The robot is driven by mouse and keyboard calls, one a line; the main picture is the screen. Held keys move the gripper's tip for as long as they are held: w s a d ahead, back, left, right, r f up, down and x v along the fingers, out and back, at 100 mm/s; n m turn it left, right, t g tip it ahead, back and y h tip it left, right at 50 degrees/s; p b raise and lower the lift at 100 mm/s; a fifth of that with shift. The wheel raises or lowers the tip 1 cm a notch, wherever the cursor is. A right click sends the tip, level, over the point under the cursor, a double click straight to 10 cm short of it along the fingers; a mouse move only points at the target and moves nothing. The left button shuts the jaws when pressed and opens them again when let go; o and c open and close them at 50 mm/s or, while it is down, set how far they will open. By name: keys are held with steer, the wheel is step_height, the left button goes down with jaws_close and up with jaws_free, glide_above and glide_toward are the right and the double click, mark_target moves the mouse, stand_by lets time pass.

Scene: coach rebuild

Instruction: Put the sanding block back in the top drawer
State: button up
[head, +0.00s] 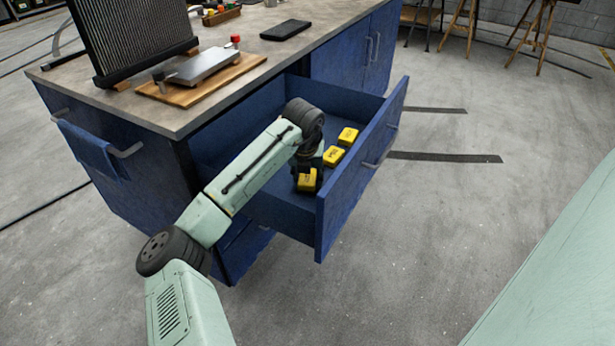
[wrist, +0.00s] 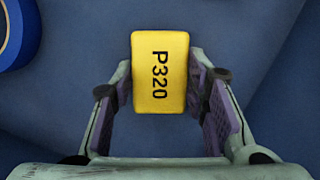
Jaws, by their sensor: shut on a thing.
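The top drawer (head: 345,203) of the blue workbench is pulled open. My gripper (head: 308,172) is inside the drawer's outline, at its near end, pointing down. It is shut on a yellow sanding block (head: 307,182). In the wrist view the block (wrist: 160,72) reads "P320" and sits between the two finger pads of my gripper (wrist: 161,85). The blue drawer floor is below it. I cannot tell whether the block touches the floor. Two more yellow blocks, a middle one (head: 334,155) and a far one (head: 348,136), lie in the drawer beyond my gripper.
A blue ring-shaped thing (wrist: 12,35) shows at the wrist view's left edge. The worktop (head: 225,38) carries a wooden board (head: 225,80) with a metal tool, a dark finned panel (head: 130,40) and a flat black item (head: 286,30). The floor right of the drawer is clear.

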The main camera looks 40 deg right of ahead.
steer(key=shift+f, duration=0.45)
steer(key=o, duration=1.1)
steer(key=shift+f, duration=0.1)
steer(key=b+v, duration=0.2)
steer(key=v, duration=1)
steer(key=shift+r, duration=0.2)
